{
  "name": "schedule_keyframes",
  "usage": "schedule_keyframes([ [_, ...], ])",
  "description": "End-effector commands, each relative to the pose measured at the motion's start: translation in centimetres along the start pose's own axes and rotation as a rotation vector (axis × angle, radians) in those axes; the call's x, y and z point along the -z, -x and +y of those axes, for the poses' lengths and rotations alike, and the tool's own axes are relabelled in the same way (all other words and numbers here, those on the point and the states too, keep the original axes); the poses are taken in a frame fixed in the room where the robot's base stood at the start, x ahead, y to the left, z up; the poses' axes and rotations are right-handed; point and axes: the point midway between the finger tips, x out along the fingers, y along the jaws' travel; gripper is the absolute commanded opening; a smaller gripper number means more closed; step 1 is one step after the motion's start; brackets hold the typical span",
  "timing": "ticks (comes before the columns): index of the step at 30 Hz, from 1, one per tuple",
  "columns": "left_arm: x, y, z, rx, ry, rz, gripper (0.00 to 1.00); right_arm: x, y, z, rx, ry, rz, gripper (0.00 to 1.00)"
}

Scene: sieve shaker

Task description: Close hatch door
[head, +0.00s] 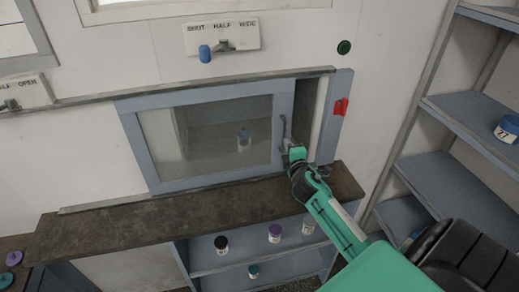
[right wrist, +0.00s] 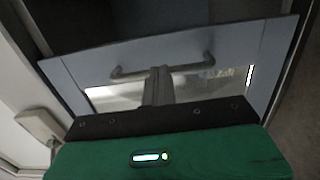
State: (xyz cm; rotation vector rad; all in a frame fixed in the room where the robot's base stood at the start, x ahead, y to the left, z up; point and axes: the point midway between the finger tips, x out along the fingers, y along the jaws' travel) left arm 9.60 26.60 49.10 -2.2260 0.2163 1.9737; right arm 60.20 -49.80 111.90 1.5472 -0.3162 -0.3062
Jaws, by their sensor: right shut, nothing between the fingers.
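The hatch door (head: 220,104) is a glazed sliding panel with a blue-grey frame, in the middle of the head view. A dark vertical gap (head: 307,110) shows between its right edge and the right jamb (head: 333,117), so it stands partly open. Its bar handle (head: 283,127) is on the right side of the frame. My right gripper (head: 296,152) is shut and empty at the lower end of the handle. In the right wrist view the gripper's fingers (right wrist: 157,85) overlap the handle (right wrist: 190,69); I cannot tell whether they touch it. My left gripper is out of view.
A dark ledge (head: 180,215) runs below the hatch, above a shelf with several jars. A red tab (head: 340,106) is on the right jamb. Shelves (head: 455,120) stand at right. A blue-knobbed lever (head: 205,53) is above.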

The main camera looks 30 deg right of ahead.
Motion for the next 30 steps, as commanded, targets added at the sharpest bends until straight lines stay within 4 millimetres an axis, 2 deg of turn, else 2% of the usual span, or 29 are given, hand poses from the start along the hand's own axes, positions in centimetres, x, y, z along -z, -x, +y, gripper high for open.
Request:
schedule_keyframes([
  [1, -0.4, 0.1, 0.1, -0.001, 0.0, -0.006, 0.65, -1.9, -0.2, 0.0, 0.001, 0.005, -0.005, 0.0],
  [6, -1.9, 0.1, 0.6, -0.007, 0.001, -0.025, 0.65, -6.2, -0.4, 0.0, 0.001, 0.004, -0.004, 0.0],
  [12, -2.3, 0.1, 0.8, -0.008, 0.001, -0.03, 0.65, -9.3, -0.6, -0.1, 0.001, 0.001, -0.002, 0.0],
  [18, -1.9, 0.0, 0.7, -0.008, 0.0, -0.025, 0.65, -10.7, -0.6, -0.1, 0.001, 0.0, -0.002, 0.0],
  [30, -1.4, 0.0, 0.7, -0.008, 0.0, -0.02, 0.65, -10.9, -0.7, -0.1, 0.001, 0.0, -0.001, 0.0],
])
